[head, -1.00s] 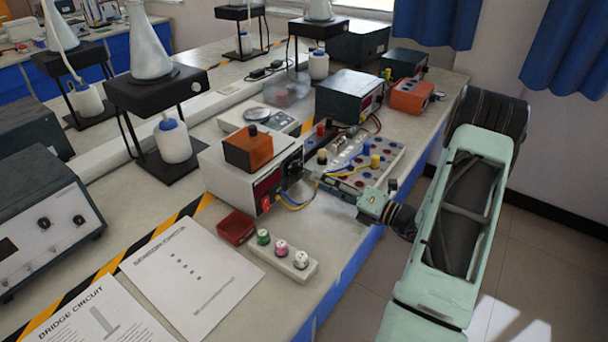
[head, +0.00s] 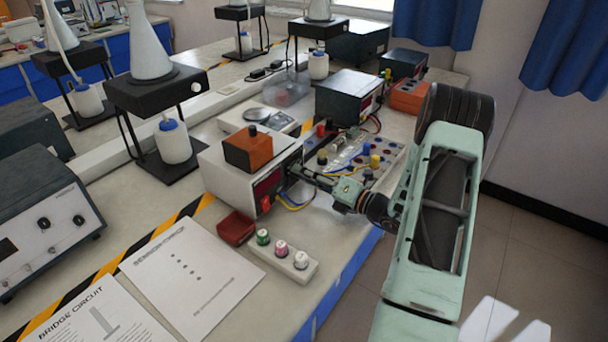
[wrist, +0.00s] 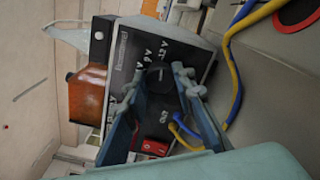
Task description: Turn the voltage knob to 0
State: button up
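The white power supply box (head: 235,182) stands on the bench with an orange block (head: 247,150) on top. Its dark front panel (wrist: 185,52) shows in the wrist view, with voltage marks such as 9 V and 12 V around a dark round knob (wrist: 160,76). The knob's pointer direction cannot be read. My gripper (head: 305,175) is at the front panel in the head view. In the wrist view its two fingers (wrist: 163,84) are apart, with the knob between or just beyond their tips. Contact cannot be told. A red switch (wrist: 154,148) shows on the panel.
Blue and yellow wires (wrist: 234,70) run close beside the fingers. A socket board (head: 385,160) sits behind my gripper. A white strip with knobs (head: 285,262), a red tray (head: 237,228) and paper sheets (head: 190,265) lie in front of the supply.

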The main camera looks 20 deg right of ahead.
grip_shut()
